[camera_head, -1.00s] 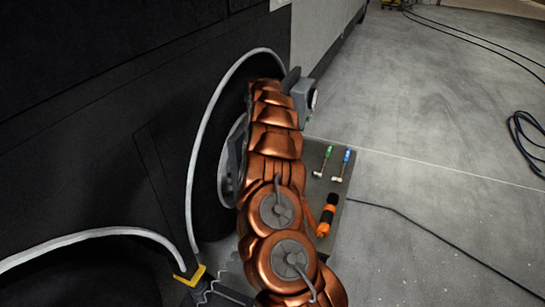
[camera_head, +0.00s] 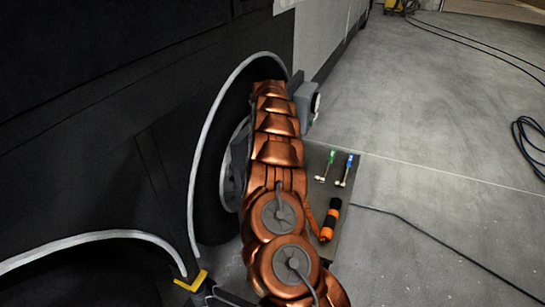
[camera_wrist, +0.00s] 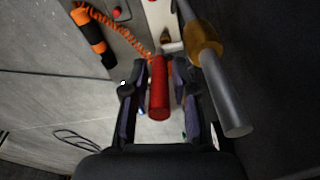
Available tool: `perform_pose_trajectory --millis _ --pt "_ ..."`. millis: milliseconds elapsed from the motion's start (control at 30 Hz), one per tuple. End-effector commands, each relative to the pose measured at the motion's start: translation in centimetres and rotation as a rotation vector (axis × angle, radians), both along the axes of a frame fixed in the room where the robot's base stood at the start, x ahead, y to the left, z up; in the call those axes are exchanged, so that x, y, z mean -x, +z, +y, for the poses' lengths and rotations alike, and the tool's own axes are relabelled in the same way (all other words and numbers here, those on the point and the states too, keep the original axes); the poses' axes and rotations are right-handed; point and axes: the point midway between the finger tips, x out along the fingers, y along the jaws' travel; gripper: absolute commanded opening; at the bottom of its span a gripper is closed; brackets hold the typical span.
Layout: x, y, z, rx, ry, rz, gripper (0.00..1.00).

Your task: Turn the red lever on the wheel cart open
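The red lever (camera_wrist: 159,90) shows in the wrist view as a red cylindrical handle pointing toward me. My gripper (camera_wrist: 160,85) is open, with one dark finger on each side of the lever. Narrow gaps appear to separate the fingers from the lever; contact deeper in cannot be told. In the head view my copper arm reaches forward beside the black wheel and hides the lever and the gripper's fingers. A flat grey plate (camera_head: 347,225), perhaps part of the cart, lies right of my arm.
A grey rod with a brass-coloured collar (camera_wrist: 205,50) stands close to the right finger. An orange-and-black cylinder (camera_head: 330,219) and tools with green (camera_head: 331,158) and blue (camera_head: 349,161) ends lie on the plate. The coach's dark side (camera_head: 90,110) bounds the left. Floor to the right is open except cables.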

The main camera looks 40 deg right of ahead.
Motion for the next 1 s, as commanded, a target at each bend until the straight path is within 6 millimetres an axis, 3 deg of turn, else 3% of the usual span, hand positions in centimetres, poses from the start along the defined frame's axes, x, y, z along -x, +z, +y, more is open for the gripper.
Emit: perform_pose_trajectory --millis 100,567,767,1000 --pt "0.0 0.0 0.0 0.0 0.0 0.0 0.42" --pt "0.0 0.7 0.0 0.0 -0.001 -0.001 0.42" --pt "0.2 3.0 0.2 -0.001 -0.002 -0.002 0.42" --pt "0.4 7.5 0.6 0.003 -0.001 -0.003 0.42"
